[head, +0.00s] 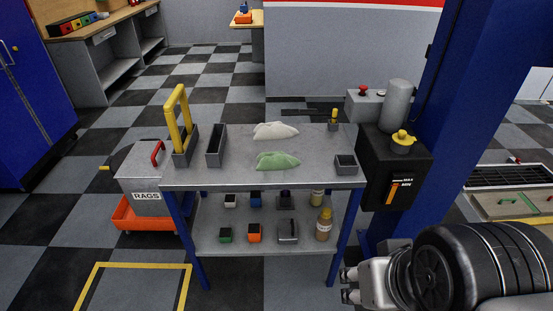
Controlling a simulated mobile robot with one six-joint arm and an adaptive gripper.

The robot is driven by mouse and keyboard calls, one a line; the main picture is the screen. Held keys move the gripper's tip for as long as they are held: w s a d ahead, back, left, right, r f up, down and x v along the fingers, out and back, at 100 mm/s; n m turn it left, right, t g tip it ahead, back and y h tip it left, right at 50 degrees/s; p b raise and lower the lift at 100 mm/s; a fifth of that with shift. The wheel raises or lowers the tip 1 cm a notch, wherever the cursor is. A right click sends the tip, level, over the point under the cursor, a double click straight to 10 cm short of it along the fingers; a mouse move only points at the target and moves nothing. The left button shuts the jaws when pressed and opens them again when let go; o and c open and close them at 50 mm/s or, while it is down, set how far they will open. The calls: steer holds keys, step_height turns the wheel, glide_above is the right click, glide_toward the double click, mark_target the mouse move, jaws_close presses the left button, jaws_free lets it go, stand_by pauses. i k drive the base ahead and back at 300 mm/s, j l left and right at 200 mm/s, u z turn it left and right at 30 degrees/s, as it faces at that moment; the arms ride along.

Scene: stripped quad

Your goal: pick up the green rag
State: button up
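The green rag (278,161) lies crumpled on the grey top of the cart (235,174), near the middle. A white rag (275,131) lies just behind it, apart from it. My gripper (346,285) is at the lower right, low beside the cart's front right leg and well away from the green rag. Its two fingertips point left with a gap between them, and nothing shows in the gap.
Open grey bins (216,146) and a yellow handle (180,118) stand on the cart's left; a small bin (345,165) is at its right front. A black tank (392,165) and blue column (452,100) are right. Small boxes and bottles (324,225) fill the lower shelf.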

mark_target(278, 160)
steer(key=z, duration=2.65)
steer(key=u, duration=2.95)
steer(key=i+l+u, duration=0.1)
steer(key=i, duration=0.35)
steer(key=i+l+u, duration=0.15)
steer(key=i, duration=0.25)
steer(key=i+l+u, duration=0.1)
steer(key=i+l, duration=0.25)
steer(key=i, duration=0.1)
